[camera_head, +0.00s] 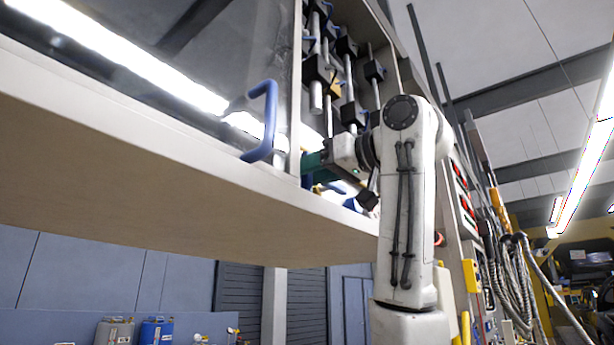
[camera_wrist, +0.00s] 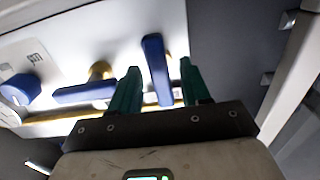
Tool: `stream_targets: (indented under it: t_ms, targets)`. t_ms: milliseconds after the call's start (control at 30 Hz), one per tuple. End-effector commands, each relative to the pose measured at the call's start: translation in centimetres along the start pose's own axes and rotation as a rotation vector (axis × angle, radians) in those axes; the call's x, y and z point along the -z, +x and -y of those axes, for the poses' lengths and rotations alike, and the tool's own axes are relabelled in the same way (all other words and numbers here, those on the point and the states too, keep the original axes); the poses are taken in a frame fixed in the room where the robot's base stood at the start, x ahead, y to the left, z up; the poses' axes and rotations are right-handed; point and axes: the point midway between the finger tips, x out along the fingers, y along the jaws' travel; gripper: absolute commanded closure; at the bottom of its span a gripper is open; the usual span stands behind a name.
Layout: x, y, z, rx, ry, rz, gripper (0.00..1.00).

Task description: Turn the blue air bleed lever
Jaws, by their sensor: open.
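Two blue levers show on a white panel in the wrist view. One blue lever (camera_wrist: 157,72) points upright in the picture, between the two green fingers of my gripper (camera_wrist: 160,67). The other blue lever (camera_wrist: 84,93) lies flat to the left, outside the fingers, on a brass-coloured fitting. I cannot read a label that tells which one is the air bleed lever. My gripper is open, with a finger on each side of the upright lever. Contact with it cannot be made out. In the head view my gripper (camera_head: 314,163) reaches into the cabinet opening, and the levers are mostly hidden.
A blue knob (camera_wrist: 20,89) sits at the panel's left. A blue door handle (camera_head: 266,120) stands out just left of my gripper in the head view. The beige cabinet edge (camera_head: 180,190) runs below it. Black-clamped pipes (camera_head: 345,85) rise above.

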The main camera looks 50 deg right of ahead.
Motion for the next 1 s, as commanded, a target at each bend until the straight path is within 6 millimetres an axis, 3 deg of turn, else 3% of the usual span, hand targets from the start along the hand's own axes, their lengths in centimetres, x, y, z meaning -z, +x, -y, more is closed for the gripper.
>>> stream_targets:
  t_ms: [300, 500, 1000]
  targets:
    - [-0.3, -6.2, 0.0, -0.002, -0.001, -0.004, 0.53]
    - [-0.2, -8.7, 0.0, 0.0, -0.001, -0.001, 0.53]
    - [-0.1, -9.4, 0.0, 0.0, 0.0, 0.0, 0.53]
